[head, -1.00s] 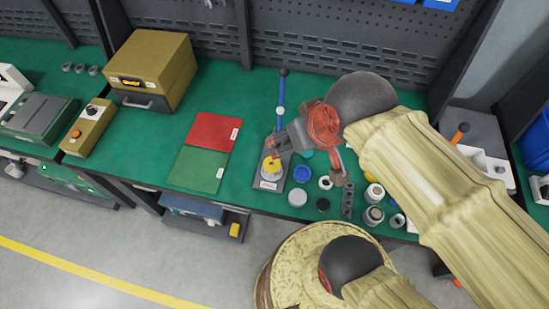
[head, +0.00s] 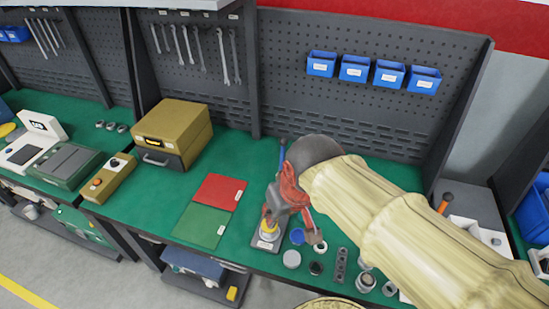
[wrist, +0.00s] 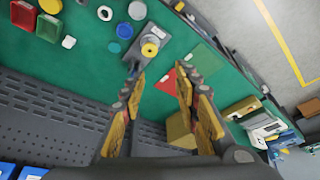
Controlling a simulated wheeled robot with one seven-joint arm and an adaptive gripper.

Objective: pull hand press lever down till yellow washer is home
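The hand press (head: 266,243) stands on the green bench top, with a grey base and a white label. The yellow washer (head: 269,229) sits on it; my gripper partly covers it from above. It also shows in the wrist view (wrist: 149,50), with a grey centre; how far down it sits I cannot tell. The blue lever handle (head: 282,152) rises behind my gripper, its lower part hidden. My gripper (head: 290,220) hangs over the press area.
A red mat (head: 219,191) and a green mat (head: 201,225) lie left of the press. Several small parts, including a grey disc (head: 292,259) and a blue disc (head: 297,236), lie right of it. A tan box (head: 173,135) stands back left; a pegboard wall rises behind.

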